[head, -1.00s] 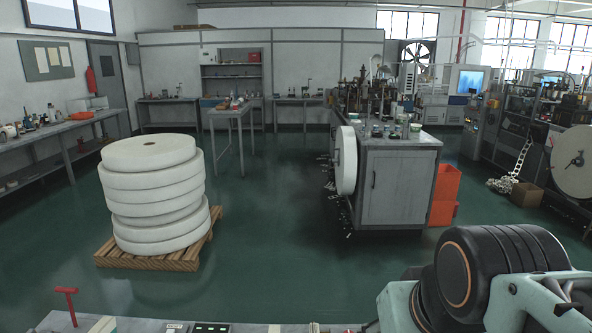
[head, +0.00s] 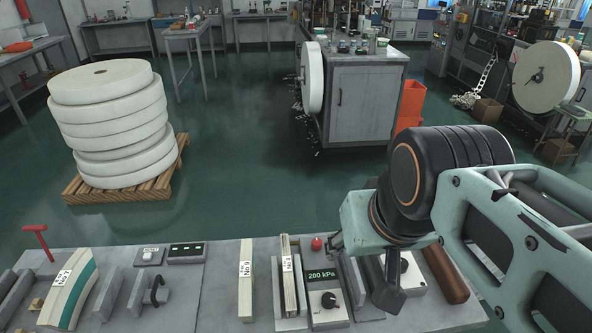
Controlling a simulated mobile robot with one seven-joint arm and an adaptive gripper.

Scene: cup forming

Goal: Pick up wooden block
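Pale, wood-like upright pieces with white number labels stand on the grey bench (head: 215,300). One slim piece (head: 246,295) stands alone near the middle. A small tan block (head: 37,303) lies at the far left, partly hidden by a curved piece. I cannot tell which of these is the wooden block. My gripper (head: 388,298) hangs over the right part of the bench, right of these pieces and apart from them. Its fingers are dark and partly hidden, so its opening is unclear.
A gauge box (head: 322,276) reading 200 kPa with a knob stands left of my gripper. A brown cylinder (head: 445,274) lies to its right. A curved green-striped piece (head: 72,290) and a red T-handle (head: 36,238) are at left. White rolls (head: 110,125) stand on a pallet beyond.

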